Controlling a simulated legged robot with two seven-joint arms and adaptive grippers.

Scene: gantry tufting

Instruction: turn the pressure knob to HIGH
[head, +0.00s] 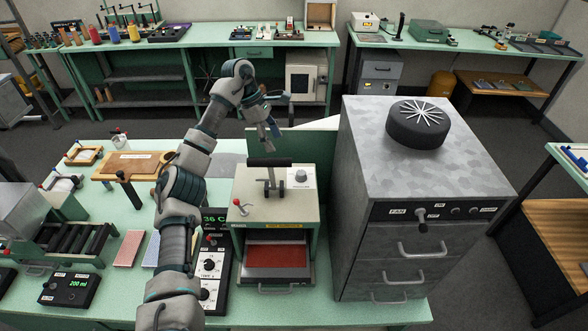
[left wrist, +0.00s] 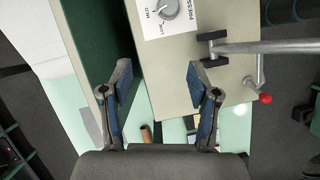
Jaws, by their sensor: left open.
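The pressure knob (head: 301,176) is a small grey round knob on a white label plate, on the top right of the pale green press (head: 252,210). It also shows at the top edge of the left wrist view (left wrist: 168,8), partly cut off, with small lettering around it. I cannot tell which mark it points at. My left gripper (head: 272,128) is open and empty, behind and above the press. In the left wrist view its two fingers (left wrist: 158,80) are spread, apart from the knob. My right gripper is not in view.
A black T-handle (head: 269,163) and a red-tipped lever (head: 241,207) stand on the press near the knob. A tall grey cabinet (head: 430,150) rises close on the right. A green panel (head: 310,145) stands behind the press. A control box (head: 208,265) sits to its left.

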